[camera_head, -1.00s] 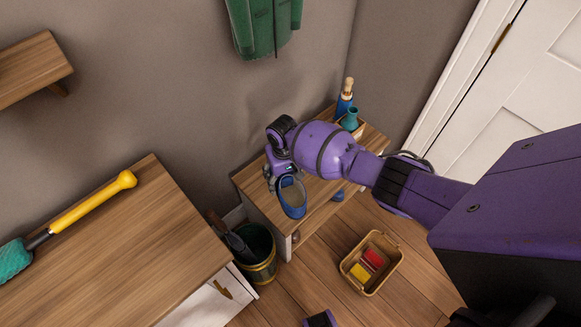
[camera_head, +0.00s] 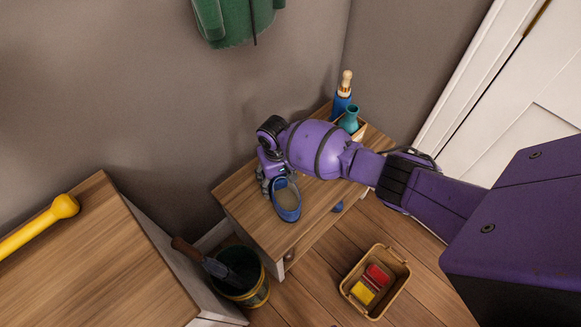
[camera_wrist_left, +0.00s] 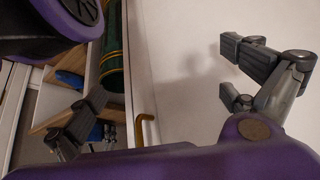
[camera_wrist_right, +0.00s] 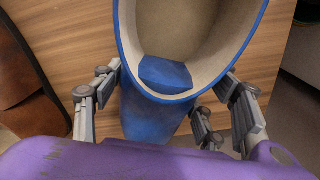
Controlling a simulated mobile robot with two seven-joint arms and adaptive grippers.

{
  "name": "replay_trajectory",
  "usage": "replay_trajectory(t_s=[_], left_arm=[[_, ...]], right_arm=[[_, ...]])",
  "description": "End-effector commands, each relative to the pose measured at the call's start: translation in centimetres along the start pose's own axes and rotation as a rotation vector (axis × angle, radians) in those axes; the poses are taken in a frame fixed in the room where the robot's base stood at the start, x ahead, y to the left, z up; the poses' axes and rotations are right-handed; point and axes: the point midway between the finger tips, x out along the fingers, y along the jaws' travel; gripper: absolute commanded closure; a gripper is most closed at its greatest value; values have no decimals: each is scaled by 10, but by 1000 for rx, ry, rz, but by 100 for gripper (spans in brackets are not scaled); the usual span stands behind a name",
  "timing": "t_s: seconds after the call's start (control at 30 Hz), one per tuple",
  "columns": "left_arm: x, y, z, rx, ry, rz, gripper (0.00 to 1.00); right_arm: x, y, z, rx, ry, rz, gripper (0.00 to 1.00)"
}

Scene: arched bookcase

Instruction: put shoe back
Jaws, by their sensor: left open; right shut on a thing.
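A blue shoe (camera_head: 287,207) with a beige inside is at the top of the small wooden bench (camera_head: 250,212). My right gripper (camera_head: 268,180) is shut on the shoe, at its far end in the head view. The right wrist view shows the shoe (camera_wrist_right: 152,118) between the fingers, with its opening facing the camera. I cannot tell whether its sole touches the bench top. A small blue thing (camera_head: 338,207), perhaps another shoe, shows low at the bench's front, mostly hidden. My left gripper (camera_wrist_left: 160,80) is open and empty in the left wrist view, beside a pale surface.
A blue bottle (camera_head: 342,103) and a teal vase (camera_head: 349,120) stand at the bench's far end. A dark green bin (camera_head: 257,291) stands left of the bench, and a tan basket (camera_head: 399,278) sits on the floor. A wooden cabinet (camera_head: 105,255) is at left.

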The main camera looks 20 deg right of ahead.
Motion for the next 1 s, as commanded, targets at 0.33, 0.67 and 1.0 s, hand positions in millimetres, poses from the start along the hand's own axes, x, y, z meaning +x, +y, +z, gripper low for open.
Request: replay_trajectory(t_s=[0.33,0.67,1.0], left_arm=[[8,6,7,-4,-7,9,0],[8,6,6,-4,-3,8,0],[9,5,8,-3,-6,8,0]], right_arm=[[11,-4,-4,-1,7,-2,73],[15,-4,-3,-1,6,-1,15],[14,-4,-4,-1,6,-1,15]])
